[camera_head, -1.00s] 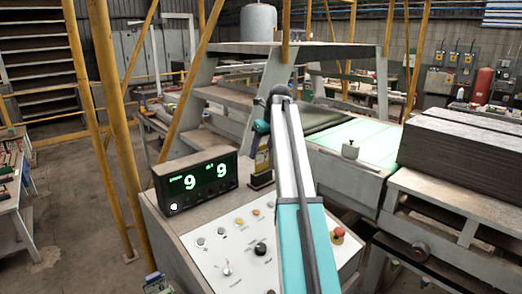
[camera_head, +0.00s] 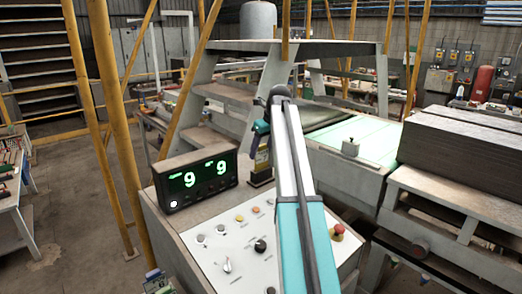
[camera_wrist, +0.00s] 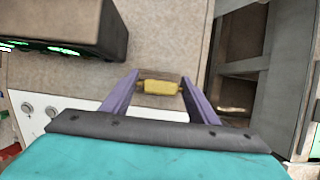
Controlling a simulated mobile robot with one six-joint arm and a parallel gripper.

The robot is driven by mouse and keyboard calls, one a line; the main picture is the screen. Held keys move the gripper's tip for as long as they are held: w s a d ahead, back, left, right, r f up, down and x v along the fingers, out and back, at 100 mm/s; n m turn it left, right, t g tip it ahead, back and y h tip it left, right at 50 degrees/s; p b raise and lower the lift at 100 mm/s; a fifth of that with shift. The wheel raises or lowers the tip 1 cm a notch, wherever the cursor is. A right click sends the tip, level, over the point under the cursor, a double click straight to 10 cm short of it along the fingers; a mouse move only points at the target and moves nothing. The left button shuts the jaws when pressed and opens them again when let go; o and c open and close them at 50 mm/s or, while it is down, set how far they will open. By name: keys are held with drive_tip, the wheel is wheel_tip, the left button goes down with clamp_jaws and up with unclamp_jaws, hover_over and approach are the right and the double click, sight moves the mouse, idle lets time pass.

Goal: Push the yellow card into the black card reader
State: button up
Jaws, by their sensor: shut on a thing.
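The yellow card (camera_head: 262,155) stands upright above the black card reader (camera_head: 261,178) on the console top in the head view. My gripper (camera_head: 262,140) is above the reader, partly hidden by my arm, with its fingers pointing down. In the wrist view the two purple fingers of my gripper (camera_wrist: 159,84) are shut on the yellow card (camera_wrist: 160,87), which shows as a short yellow strip between the tips. The card's lower end meets the reader in the head view; I cannot tell how deep it sits. The reader is not clearly seen in the wrist view.
A black display box (camera_head: 196,179) with green digits stands left of the reader; it also fills the upper left of the wrist view (camera_wrist: 75,25). A white control panel (camera_head: 235,250) with knobs and a red button (camera_head: 337,233) lies in front. Yellow posts stand left.

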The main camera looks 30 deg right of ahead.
drive_tip(key=shift+f, duration=0.85)
idle(0.7)
drive_tip(key=o, duration=1.1)
drive_tip(key=shift+r+b, duration=0.15)
drive_tip(key=shift+b, duration=0.15)
drive_tip(key=shift+b+v, duration=2.35)
drive_tip(key=shift+v, duration=4.45)
drive_tip(key=shift+s, duration=0.2)
